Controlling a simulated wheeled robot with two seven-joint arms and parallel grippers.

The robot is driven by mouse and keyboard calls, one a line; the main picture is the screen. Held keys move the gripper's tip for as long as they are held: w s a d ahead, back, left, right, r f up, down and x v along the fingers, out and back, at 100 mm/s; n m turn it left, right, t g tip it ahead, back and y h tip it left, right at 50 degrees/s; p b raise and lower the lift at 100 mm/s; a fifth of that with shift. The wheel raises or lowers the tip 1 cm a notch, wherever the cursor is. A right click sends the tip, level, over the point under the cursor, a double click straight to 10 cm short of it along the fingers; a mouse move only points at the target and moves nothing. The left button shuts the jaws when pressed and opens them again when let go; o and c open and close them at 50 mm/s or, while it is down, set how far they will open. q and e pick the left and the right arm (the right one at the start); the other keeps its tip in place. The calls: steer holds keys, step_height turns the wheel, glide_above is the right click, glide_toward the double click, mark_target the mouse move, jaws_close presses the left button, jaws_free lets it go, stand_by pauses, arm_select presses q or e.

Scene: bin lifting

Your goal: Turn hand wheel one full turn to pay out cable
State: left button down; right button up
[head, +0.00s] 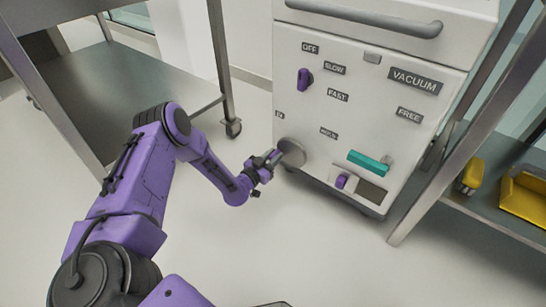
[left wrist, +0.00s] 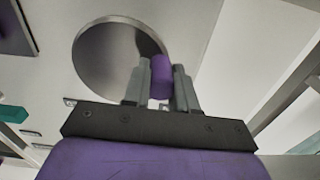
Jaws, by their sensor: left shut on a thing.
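The hand wheel is a round grey metal disc (head: 292,152) low on the left of the white machine's front. In the left wrist view the disc (left wrist: 108,62) fills the upper left, with a purple knob (left wrist: 160,77) near its right edge. My left gripper (head: 272,160) is at the wheel's left edge in the head view. In the left wrist view its two grey fingers (left wrist: 160,84) are closed on either side of the purple knob. The gripper hides the knob in the head view. No cable shows. My right gripper is not in view.
The white machine (head: 345,115) has a purple selector knob (head: 304,80), a teal handle (head: 368,163) and a small purple knob (head: 342,181). A metal cart (head: 130,90) stands left. A shelf (head: 490,210) with yellow things stands right. The floor in front is clear.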

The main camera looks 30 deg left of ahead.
mark_target(296, 166)
arm_select(q)
steer(key=shift+d+f+n, duration=0.1)
steer(key=shift+f+n, duration=0.05)
steer(key=shift+n, duration=0.15)
stand_by(0.4)
